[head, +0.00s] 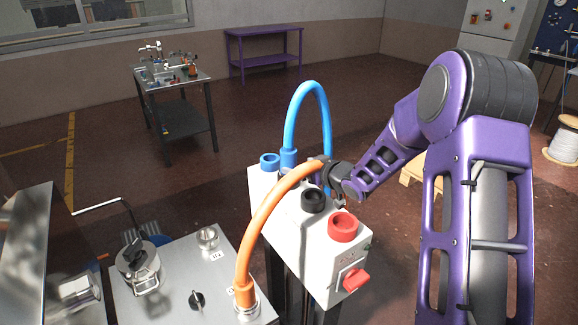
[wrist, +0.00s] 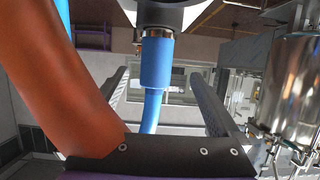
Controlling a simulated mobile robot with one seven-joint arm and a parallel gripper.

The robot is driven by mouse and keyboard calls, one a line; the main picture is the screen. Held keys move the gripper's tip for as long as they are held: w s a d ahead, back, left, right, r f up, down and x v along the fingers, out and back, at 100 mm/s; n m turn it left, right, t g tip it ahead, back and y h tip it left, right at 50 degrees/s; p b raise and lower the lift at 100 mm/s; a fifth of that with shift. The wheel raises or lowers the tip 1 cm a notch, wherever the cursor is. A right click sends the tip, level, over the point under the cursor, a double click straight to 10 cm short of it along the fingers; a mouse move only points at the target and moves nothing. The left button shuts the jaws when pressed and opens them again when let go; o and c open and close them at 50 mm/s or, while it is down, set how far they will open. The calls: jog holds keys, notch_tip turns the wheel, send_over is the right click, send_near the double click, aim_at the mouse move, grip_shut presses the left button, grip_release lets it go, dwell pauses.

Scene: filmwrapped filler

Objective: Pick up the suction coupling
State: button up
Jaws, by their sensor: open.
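A blue hose coupling (head: 288,157) with a brass fitting stands on the pale box with coloured sockets. No readable label marks it as the suction coupling. In the wrist view, the blue coupling (wrist: 157,64) shows in the gap between my open fingers. I see no clear contact. My gripper (wrist: 160,76) is empty. In the head view, my gripper (head: 314,176) is at the box, just right of the coupling, its fingers largely hidden by the orange hose (head: 266,215). That hose also runs close along the left of the wrist view (wrist: 50,80).
The box carries a blue socket (head: 270,160), black socket (head: 313,198), red socket (head: 343,226) and red switch (head: 356,280). A steel cabinet top (head: 180,270) with a lidded jar (head: 140,266) stands left. A steel vessel (wrist: 293,85) is at the wrist view's right.

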aim_at(283, 159)
jog(key=x, duration=1.1)
jog(key=shift+w+d+r, duration=0.15)
jog(key=shift+w+d, duration=0.05)
grip_shut()
